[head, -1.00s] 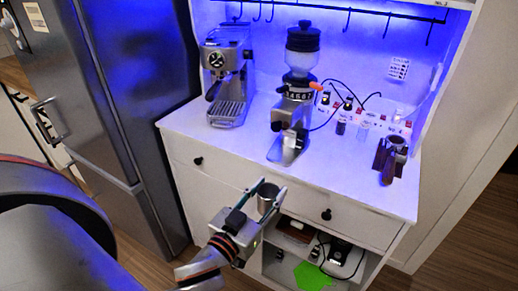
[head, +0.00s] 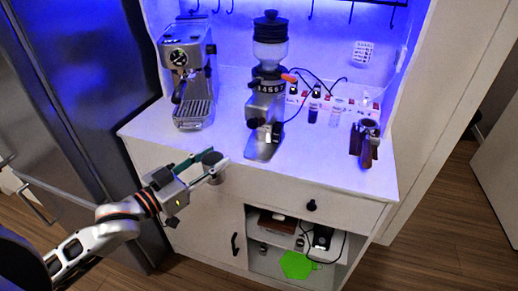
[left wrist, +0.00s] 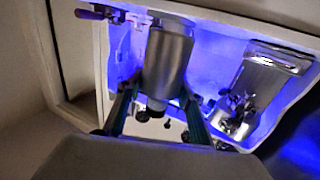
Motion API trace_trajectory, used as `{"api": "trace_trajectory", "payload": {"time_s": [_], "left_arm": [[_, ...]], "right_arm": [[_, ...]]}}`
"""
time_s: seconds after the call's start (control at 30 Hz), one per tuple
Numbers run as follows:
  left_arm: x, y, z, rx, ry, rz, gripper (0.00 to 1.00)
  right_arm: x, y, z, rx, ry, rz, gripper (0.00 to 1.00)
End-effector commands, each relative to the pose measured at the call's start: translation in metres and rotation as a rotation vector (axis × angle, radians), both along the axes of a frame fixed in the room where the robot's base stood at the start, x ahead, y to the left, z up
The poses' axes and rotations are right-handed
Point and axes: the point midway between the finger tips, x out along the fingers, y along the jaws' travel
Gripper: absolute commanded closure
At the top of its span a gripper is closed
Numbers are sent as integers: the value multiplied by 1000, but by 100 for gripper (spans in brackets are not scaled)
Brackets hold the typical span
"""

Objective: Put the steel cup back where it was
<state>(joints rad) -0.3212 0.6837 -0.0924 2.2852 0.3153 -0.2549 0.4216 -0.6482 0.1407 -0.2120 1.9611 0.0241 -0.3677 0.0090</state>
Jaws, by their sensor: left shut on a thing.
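The steel cup (head: 212,158) is a small grey metal cylinder. My left gripper (head: 207,167) is shut on it and holds it around the front edge of the counter, left of the grinder's base. I cannot tell its exact height over the edge. In the left wrist view the cup (left wrist: 169,62) fills the space between the two fingers of the left gripper (left wrist: 158,95); that view looks upside down. My right gripper is not in view.
The white counter (head: 225,125) holds an espresso machine (head: 188,85) at left, a grinder (head: 265,100) in the middle and a portafilter on a stand (head: 365,142) at right. An open shelf below holds a green mat (head: 297,265).

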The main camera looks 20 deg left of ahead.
Motion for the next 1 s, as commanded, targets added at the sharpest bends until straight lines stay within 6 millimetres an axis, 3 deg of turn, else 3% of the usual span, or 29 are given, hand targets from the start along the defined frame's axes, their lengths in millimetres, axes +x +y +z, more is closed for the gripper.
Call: {"api": "trace_trajectory", "payload": {"time_s": [0.17, 0.7, 1.0], "left_arm": [[18, -7, 4, -4, -4, -5, 87], [118, -52, 4, -2, -2, -4, 87], [143, -64, 3, -3, -1, -5, 87]], "right_arm": [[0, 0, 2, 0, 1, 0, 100], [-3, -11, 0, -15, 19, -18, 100], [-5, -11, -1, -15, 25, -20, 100]]}}
